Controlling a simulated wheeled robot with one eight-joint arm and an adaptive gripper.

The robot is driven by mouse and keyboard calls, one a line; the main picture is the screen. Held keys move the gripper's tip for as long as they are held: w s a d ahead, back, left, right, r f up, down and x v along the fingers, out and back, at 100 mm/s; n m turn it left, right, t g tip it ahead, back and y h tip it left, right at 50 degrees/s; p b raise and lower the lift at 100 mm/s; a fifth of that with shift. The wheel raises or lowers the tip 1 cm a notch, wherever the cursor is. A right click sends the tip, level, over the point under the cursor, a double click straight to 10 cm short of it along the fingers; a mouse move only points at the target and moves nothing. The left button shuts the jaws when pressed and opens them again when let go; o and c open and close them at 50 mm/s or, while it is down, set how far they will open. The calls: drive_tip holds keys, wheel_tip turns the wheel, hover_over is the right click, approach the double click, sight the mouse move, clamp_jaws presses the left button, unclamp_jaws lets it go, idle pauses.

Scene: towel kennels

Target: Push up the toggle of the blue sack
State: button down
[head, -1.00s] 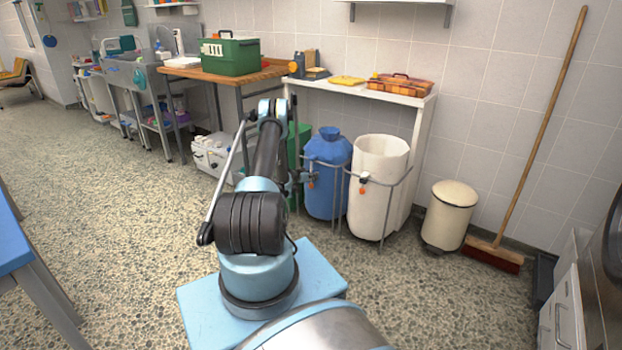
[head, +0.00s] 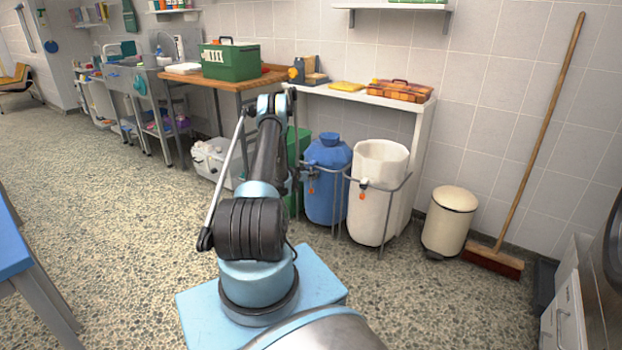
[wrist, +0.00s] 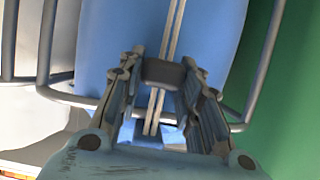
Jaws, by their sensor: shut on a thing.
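The blue sack (head: 328,196) stands in a grey wire frame under the white shelf, with a gathered neck at its top. It fills the middle of the wrist view (wrist: 110,45). A pale double cord (wrist: 173,25) runs down its face through a dark toggle (wrist: 163,73). My gripper (wrist: 164,66) has one finger on each side of the toggle and is shut on it. The cord's ends show below the toggle, between the fingers.
A white sack (head: 377,205) stands right of the blue one. A green bin (head: 304,150) is to its left, partly behind my arm. The frame's bars (wrist: 45,45) pass near the fingers. A cream pedal bin (head: 449,220) and a broom (head: 497,255) stand farther right.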

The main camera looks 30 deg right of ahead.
drive_tip(key=c, duration=1.1)
unclamp_jaws()
drive_tip(key=shift+a, duration=0.1)
drive_tip(key=shift+v, duration=5.9)
drive_tip(key=shift+f, duration=0.1)
